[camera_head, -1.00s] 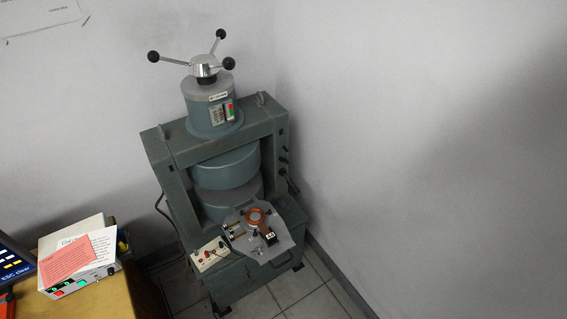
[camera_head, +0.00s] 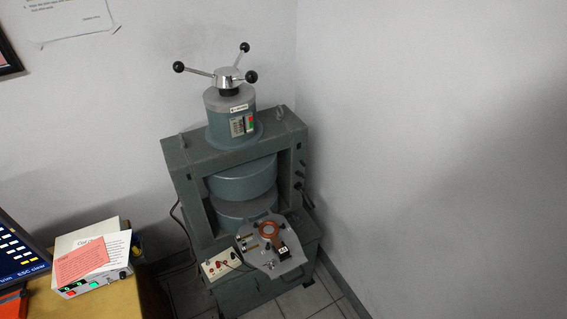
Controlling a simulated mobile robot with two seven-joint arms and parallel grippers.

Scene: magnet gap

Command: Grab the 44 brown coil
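A brown ring-shaped coil (camera_head: 269,229) lies on a grey plate (camera_head: 262,261) at the front of the green magnet machine (camera_head: 238,187). A small black block with a white label (camera_head: 282,250) sits just in front of the coil, and the number on it is too small to read. Neither of my grippers shows in the head view.
A wooden desk (camera_head: 117,302) at the lower left carries a boxed instrument with papers (camera_head: 92,262) and a monitor (camera_head: 19,252). A small white box with leads (camera_head: 221,264) stands left of the plate. A three-armed handle (camera_head: 228,75) tops the machine. Walls stand behind and to the right.

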